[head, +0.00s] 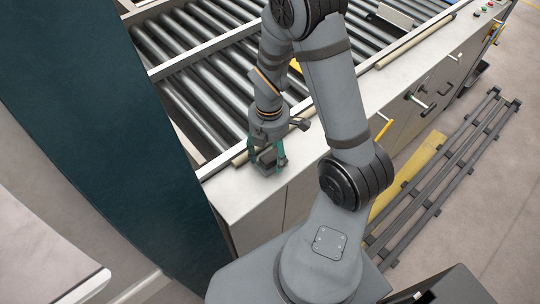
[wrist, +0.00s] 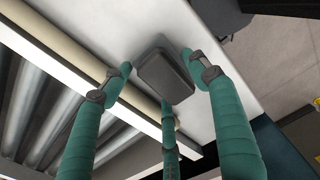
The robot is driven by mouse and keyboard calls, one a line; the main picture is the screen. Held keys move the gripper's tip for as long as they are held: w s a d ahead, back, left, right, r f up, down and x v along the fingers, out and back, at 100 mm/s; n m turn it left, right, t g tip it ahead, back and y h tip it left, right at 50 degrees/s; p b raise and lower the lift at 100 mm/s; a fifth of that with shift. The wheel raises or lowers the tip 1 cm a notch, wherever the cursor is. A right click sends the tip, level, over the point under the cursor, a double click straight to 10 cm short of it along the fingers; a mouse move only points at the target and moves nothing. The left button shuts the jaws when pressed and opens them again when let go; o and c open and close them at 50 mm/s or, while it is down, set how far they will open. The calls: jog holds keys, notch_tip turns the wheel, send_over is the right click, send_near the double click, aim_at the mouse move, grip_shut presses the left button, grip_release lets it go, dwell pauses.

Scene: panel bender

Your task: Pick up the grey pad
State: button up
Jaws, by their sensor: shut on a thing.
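The grey pad (wrist: 166,78) is a small dark block with rounded edges. In the wrist view it sits between the green fingers of my gripper (wrist: 168,85), which is shut on it. In the head view the pad (head: 266,159) shows between the fingers of my gripper (head: 268,163), over the pale top of the machine's side cabinet (head: 240,196). The fingers partly hide it there. I cannot tell whether the pad touches the surface or is just above it.
A roller bed (head: 205,85) with a cream rail lies beside the cabinet top. A tall dark teal panel (head: 120,130) stands at the left. A dark slatted rack (head: 440,175) and a yellow strip (head: 410,175) lie on the floor at the right. The cabinet top near the pad is clear.

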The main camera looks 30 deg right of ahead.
aim_at(273, 153)
jog(key=shift+r, duration=0.4)
jog(key=r, duration=0.2)
jog(key=d+r, duration=0.1)
jog(key=shift+s+r+b, duration=0.3)
jog(key=shift+s+b, duration=0.05)
jog(key=s+d+r, duration=0.6)
jog(key=s+d, duration=0.1)
jog(key=s, duration=0.1)
jog(key=shift+r, duration=0.15)
jog(key=shift+w, duration=0.1)
jog(key=o, duration=0.6)
jog(key=shift+c, duration=0.2)
jog(key=c, duration=0.4)
jog(key=shift+c, duration=0.2)
